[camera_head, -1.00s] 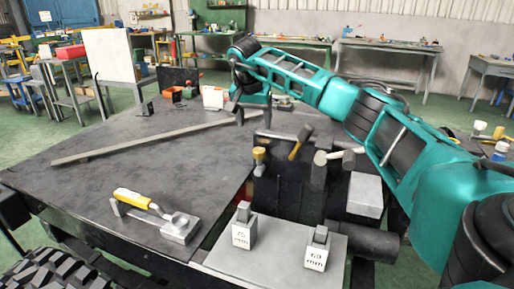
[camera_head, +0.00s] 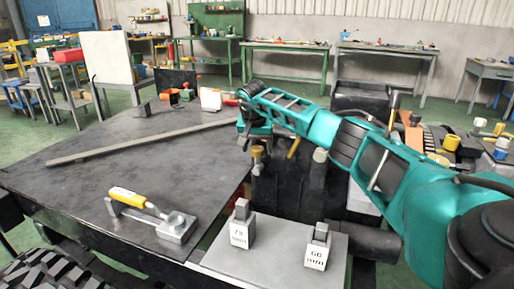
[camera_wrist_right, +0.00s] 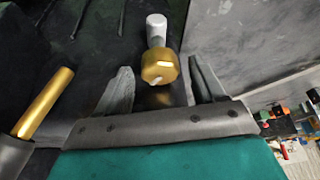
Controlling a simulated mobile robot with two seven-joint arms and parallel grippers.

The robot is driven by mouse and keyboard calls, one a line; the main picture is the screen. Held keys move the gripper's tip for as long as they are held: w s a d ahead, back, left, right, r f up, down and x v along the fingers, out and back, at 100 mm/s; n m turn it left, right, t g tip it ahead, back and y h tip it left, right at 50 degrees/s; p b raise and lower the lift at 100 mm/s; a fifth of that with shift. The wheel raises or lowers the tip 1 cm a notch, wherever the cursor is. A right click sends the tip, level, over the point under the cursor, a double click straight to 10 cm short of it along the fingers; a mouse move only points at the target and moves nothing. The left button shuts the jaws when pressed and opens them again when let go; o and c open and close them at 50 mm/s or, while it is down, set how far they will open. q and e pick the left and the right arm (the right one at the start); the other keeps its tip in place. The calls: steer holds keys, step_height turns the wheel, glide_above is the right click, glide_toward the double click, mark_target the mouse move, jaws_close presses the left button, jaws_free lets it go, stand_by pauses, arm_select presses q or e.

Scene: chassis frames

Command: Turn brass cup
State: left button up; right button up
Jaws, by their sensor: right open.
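The brass cup (camera_head: 257,152) is a short gold cylinder at the upper left of the dark block assembly. In the right wrist view the brass cup (camera_wrist_right: 160,66) lies between the two grey fingers, in front of a pale rounded post (camera_wrist_right: 156,22). My right gripper (camera_head: 257,143) is just above the cup in the head view. In the wrist view it is open, with a finger on either side of the cup and visible gaps. My left gripper is not in view.
A brass rod (camera_wrist_right: 45,100) stands close beside the gripper; it also shows in the head view (camera_head: 293,148). A yellow-handled tool (camera_head: 130,196) lies on the dark table (camera_head: 110,170). Two marked blocks (camera_head: 242,228) (camera_head: 318,250) stand on a grey plate (camera_head: 270,262).

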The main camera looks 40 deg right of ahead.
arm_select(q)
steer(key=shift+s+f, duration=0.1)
arm_select(e)
steer(key=shift+f, duration=0.1)
steer(key=c, duration=1.1)
steer(key=shift+o, duration=0.2)
steer(key=shift+r+m+p, duration=0.25)
steer(key=shift+m+p, duration=0.35)
steer(key=shift+p, duration=0.15)
steer(key=shift+w+p, duration=0.1)
steer(key=shift+p, duration=0.2)
steer(key=m+g, duration=0.1)
steer(key=m, duration=0.1)
steer(key=shift+f+m+h+p, duration=0.1)
steer(key=shift+m+h+p, duration=0.2)
steer(key=shift+h+p, duration=0.1)
steer(key=shift+w+f+m+g+b, duration=0.1)
steer(key=shift+m+g+b, duration=0.35)
steer(key=shift+m, duration=0.55)
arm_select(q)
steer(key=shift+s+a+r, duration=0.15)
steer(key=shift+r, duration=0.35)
arm_select(e)
steer(key=shift+m, duration=0.3)
